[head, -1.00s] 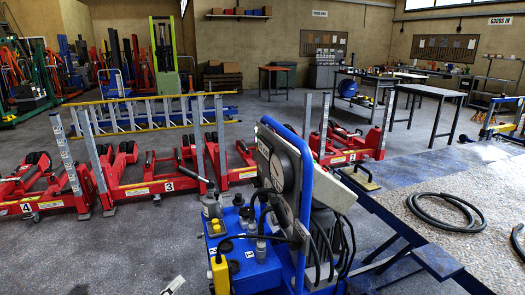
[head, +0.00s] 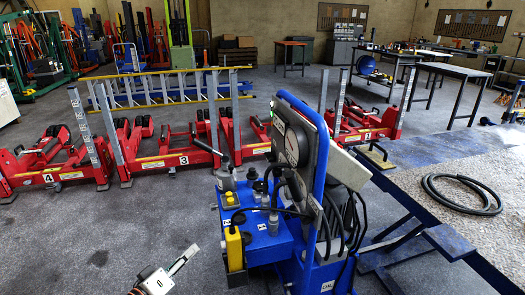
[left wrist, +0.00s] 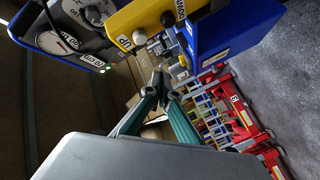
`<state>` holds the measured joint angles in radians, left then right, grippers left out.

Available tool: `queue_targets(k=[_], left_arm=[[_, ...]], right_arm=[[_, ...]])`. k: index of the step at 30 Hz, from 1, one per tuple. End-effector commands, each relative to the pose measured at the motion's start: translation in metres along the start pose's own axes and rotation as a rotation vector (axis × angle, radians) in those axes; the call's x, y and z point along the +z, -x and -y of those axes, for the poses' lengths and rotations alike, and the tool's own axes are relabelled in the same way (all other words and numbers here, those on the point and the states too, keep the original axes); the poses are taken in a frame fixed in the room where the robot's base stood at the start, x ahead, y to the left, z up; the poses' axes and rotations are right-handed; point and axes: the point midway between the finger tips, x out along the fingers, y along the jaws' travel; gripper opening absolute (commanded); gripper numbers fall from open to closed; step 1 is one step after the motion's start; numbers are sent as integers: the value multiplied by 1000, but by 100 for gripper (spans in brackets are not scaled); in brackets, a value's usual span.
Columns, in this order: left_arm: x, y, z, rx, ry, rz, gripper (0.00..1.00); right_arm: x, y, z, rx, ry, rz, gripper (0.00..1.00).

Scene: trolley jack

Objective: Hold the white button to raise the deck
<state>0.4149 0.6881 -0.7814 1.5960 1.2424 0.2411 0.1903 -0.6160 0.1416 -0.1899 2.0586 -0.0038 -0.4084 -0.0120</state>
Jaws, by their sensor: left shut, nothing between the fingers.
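The yellow control box (head: 234,249) hangs on the left side of the blue power unit (head: 268,240). In the left wrist view the yellow box (left wrist: 142,20) carries a pale button (left wrist: 140,37) beside its UP label and a dark button beside its DOWN label. My left gripper (head: 193,251) is left of the box in the head view, apart from it. In the left wrist view its teal fingers (left wrist: 162,84) are shut and empty, with the tips below the box in the picture. A speckled flat surface (head: 470,185), possibly the deck, lies at the right. My right gripper is not in view.
Red lifting columns with numbers (head: 165,160) stand in a row behind the power unit, with a yellow-edged ladder (head: 165,90) beyond. A coiled black hose (head: 462,195) lies on the speckled surface. The grey floor (head: 100,240) at the left front is clear.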

Motion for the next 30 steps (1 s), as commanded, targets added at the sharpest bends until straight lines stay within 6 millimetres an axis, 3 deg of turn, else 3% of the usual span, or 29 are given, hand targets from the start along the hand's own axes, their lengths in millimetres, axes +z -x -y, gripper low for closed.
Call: queue_targets(k=[5,8,13,21,25,30], left_arm=[[1,1,0,4,-37,4,0],[3,3,0,14,-156,15,0],[6,10,1,38,-559,41,0],[-5,22,15,25,-1225,71,0],[-12,26,20,9,-1412,80,0],[-18,27,21,-1,-1502,82,0]], right_arm=[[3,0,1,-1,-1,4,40],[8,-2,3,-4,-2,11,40],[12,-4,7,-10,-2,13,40],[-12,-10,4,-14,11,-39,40],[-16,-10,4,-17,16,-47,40],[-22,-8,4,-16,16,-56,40]])
